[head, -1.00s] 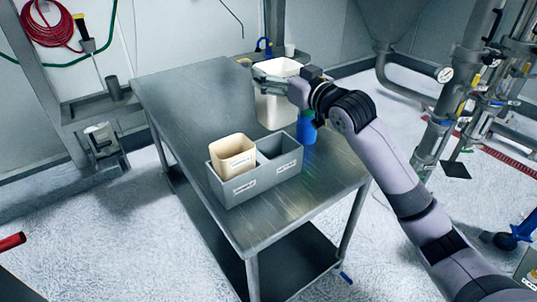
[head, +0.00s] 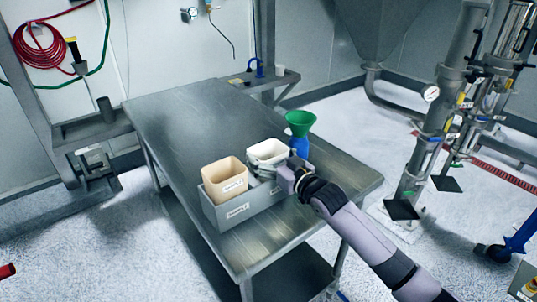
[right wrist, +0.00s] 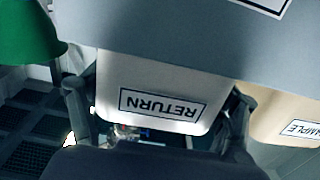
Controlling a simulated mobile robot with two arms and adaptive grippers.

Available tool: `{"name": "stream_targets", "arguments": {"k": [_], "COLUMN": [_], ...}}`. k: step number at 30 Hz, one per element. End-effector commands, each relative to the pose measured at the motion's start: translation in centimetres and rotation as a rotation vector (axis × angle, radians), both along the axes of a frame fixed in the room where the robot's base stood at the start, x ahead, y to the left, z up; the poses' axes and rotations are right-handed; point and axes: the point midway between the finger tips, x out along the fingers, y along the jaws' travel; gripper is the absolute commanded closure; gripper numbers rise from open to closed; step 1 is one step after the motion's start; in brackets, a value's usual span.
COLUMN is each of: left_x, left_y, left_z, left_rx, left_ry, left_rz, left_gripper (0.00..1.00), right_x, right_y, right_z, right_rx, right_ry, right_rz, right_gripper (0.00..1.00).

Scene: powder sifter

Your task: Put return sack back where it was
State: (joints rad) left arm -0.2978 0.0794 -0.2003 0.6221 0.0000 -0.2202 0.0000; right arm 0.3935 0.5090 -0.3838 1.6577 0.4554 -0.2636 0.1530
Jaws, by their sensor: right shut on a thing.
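The return sack is a white, open-topped container (head: 268,151) at the right compartment of the grey two-compartment box (head: 239,214). In the right wrist view its RETURN label (right wrist: 162,105) faces me, upside down. My right gripper (head: 282,170) has a finger on each side of the sack and is shut on it. The sack's lower part is hidden behind the box wall (right wrist: 165,40), so I cannot tell whether it touches the bottom. The tan sample sack (head: 224,174) stands in the left compartment. My left gripper is not in view.
A blue bottle with a green funnel (head: 300,123) stands close behind the right end of the box. The metal table (head: 185,120) is bare at its far left. A small shelf with a blue item (head: 259,68) is at the back.

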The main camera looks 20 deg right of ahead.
Motion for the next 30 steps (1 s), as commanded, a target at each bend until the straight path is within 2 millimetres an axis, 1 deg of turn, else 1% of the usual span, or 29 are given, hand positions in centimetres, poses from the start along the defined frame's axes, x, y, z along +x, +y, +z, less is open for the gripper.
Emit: {"name": "stream_targets", "arguments": {"k": [3, 10, 11, 18, 27, 30], "left_x": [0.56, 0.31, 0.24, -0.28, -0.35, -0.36], "left_y": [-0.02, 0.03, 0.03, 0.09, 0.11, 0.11], "left_z": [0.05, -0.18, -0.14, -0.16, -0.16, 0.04], "left_rx": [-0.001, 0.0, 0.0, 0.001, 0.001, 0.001], "left_ry": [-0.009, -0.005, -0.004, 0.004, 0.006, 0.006], "left_rz": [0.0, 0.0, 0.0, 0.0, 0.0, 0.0], "left_gripper": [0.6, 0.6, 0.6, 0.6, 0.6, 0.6], "right_x": [0.01, 0.01, 0.01, 0.01, 0.02, 0.02], "right_y": [0.01, 0.02, 0.02, 0.02, 0.02, 0.02], "right_z": [0.06, -0.36, -0.3, -0.26, -0.24, 0.17], "right_rx": [0.0, 0.0, 0.0, 0.0, 0.0, 0.001], "right_ry": [-0.002, 0.0, 0.0, 0.0, -0.001, -0.002], "right_rz": [0.0, 0.0, 0.0, 0.0, 0.0, 0.0], "right_gripper": [0.64, 0.64, 0.17, 0.01, 0.0, 0.0]}}
